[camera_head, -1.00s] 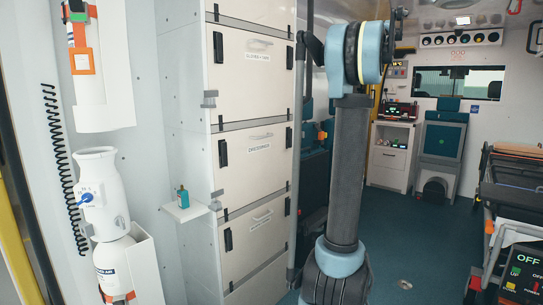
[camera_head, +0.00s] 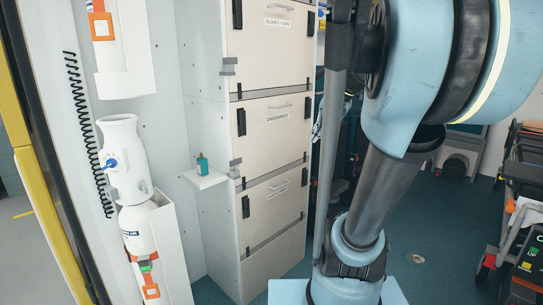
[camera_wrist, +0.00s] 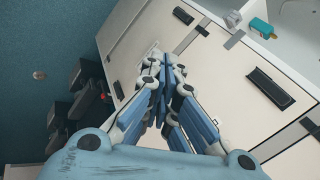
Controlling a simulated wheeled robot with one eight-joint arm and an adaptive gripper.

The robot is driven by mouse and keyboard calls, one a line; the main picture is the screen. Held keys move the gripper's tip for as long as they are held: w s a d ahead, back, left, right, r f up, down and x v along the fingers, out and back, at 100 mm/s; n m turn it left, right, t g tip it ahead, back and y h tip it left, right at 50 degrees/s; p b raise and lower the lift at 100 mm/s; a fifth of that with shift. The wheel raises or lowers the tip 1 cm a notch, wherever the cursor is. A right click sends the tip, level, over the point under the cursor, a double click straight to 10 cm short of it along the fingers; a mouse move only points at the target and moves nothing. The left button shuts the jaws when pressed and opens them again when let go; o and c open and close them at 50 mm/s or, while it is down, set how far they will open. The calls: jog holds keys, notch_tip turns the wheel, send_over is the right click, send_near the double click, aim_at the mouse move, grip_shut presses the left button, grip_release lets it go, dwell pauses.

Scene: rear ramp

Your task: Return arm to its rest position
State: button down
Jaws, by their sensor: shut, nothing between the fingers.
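My arm (camera_head: 375,190) stands folded at the right of the head view, with its large blue joint close to the camera. My gripper (camera_wrist: 163,95) shows in the wrist view with its blue fingers together, and nothing is between them. Behind the fingers in that view is the white cabinet front (camera_wrist: 150,50). I cannot tell how far the fingers are from it. In the head view the arm hides part of the aisle and the back of the room.
A tall white drawer cabinet (camera_head: 270,165) stands left of my arm. A small shelf (camera_head: 205,179) holds a teal bottle (camera_head: 201,163), also in the wrist view (camera_wrist: 263,28). A white gas cylinder (camera_head: 124,160) hangs on the left wall. A stretcher (camera_head: 520,215) is at the right. Teal floor (camera_head: 440,240) is clear between.

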jog(key=s+d+f+n+h, duration=0.1)
jog(key=s+f+h, duration=0.1)
jog(key=s+f, duration=0.6)
jog(key=s+d+f+n+g+h, duration=0.1)
jog(key=s+d+f+n+h, duration=0.1)
jog(key=s+f, duration=0.7)
notch_tip(320, 180, down, 7)
jog(key=shift+s+d+r+h, duration=0.15)
jog(key=shift+s+d+h, duration=0.15)
jog(key=shift+h, duration=0.1)
